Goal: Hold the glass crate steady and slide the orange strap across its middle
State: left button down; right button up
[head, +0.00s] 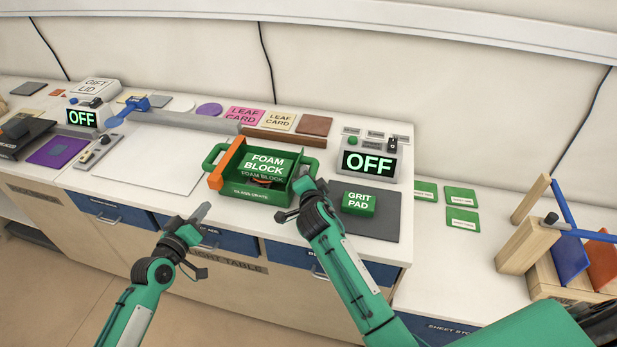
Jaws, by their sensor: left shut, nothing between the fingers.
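The green glass crate (242,193) stands on the white worktop near its front edge, with a handle at its left end. A green foam block (267,163) sits in it. The orange strap (226,163) lies across the crate's left end, from back to front. My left gripper (204,212) is shut and empty, in front of the counter and below the crate's left end, apart from crate and strap. My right gripper (287,213) is at the crate's right end, partly hiding the right handle. Its fingers are mostly hidden; whether it holds or touches the crate is unclear.
A green grit pad (358,203) lies on a grey mat (386,222) to the right. A control box (368,161) reading OFF stands behind it. A white sheet (150,158) lies left of the crate. Cards and a brown bar (283,137) lie behind. A wooden rack (530,245) stands far right.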

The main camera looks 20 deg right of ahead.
pick_arm(q)
jog(key=w+d+m+g, duration=0.1)
jog(key=d+g, duration=0.1)
jog(key=d, duration=0.1)
jog(key=w+d+r+m+g+y, duration=0.1)
jog(key=w+d+m+g, duration=0.1)
jog(key=d+g, duration=0.1)
jog(key=w+d+r+m+g, duration=0.1)
jog(key=d+g, duration=0.1)
jog(key=d, duration=0.2)
jog(key=shift+w+d+r+m+y, duration=0.15)
jog(key=shift+w+m+y, duration=0.15)
jog(key=shift+w, duration=0.05)
notch_tip(320, 180, up, 6)
jog(key=m+g+y, duration=0.1)
jog(key=g+y, duration=0.4)
jog(key=y, duration=0.2)
jog(key=w+a, duration=0.6)
jog(key=a, duration=0.3)
jog(key=shift+w, duration=0.25)
jog(key=shift+f, duration=0.2)
dwell(0.6)
jog(key=shift+s+a+x, duration=0.15)
jog(key=shift+s+x, duration=0.05)
jog(key=shift+x, duration=0.9)
jog(key=shift+s+a+x, duration=0.15)
jog(key=shift+s+x, duration=0.05)
jog(key=shift+x, duration=0.9)
jog(key=shift+s+a+x, duration=0.15)
jog(key=shift+x, duration=0.95)
